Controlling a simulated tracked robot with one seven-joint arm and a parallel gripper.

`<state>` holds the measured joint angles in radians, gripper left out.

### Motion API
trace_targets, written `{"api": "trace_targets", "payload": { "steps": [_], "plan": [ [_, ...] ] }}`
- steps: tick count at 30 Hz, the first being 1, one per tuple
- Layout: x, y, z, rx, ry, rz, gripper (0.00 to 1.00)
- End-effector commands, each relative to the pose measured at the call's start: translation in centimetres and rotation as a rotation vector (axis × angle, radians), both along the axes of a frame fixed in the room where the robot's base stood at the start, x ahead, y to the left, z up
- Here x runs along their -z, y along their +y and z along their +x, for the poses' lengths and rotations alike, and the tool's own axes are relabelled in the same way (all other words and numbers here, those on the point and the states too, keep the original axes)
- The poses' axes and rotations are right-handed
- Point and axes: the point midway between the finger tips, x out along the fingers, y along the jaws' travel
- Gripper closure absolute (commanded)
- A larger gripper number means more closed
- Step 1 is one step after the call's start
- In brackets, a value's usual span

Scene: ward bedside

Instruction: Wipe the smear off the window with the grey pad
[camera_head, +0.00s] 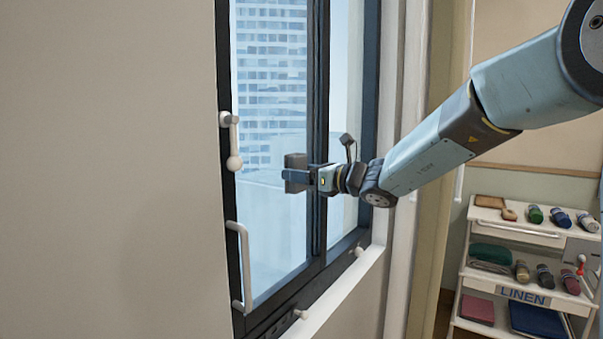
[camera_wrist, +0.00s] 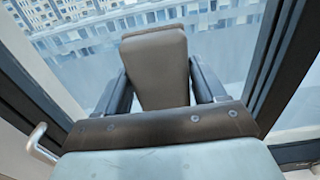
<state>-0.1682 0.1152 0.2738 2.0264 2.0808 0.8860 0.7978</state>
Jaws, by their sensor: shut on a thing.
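My gripper (camera_head: 313,179) is shut on the grey pad (camera_head: 295,172) and holds it up at the window (camera_head: 265,230), near the dark upright frame bar between the two panes. In the wrist view the pad (camera_wrist: 156,68) sits between the two dark fingers of my gripper (camera_wrist: 160,88), in front of the left pane. I cannot tell whether the pad touches the glass. A faint paler patch shows on the pane below the pad, but I cannot tell whether it is the smear or the view outside.
A white window handle (camera_head: 233,145) and a white pull bar (camera_head: 240,265) stick out at the left frame. A white sill (camera_head: 340,290) runs below. Tall buildings show outside.

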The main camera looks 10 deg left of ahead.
Motion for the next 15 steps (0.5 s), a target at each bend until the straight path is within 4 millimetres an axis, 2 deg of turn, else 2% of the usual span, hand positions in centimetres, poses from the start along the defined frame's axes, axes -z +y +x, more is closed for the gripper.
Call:
{"api": "trace_targets", "payload": {
  "steps": [15],
  "plan": [
    [0.0, 1.0, -3.0, 0.000, -0.001, 0.000, 0.69]
  ]
}}
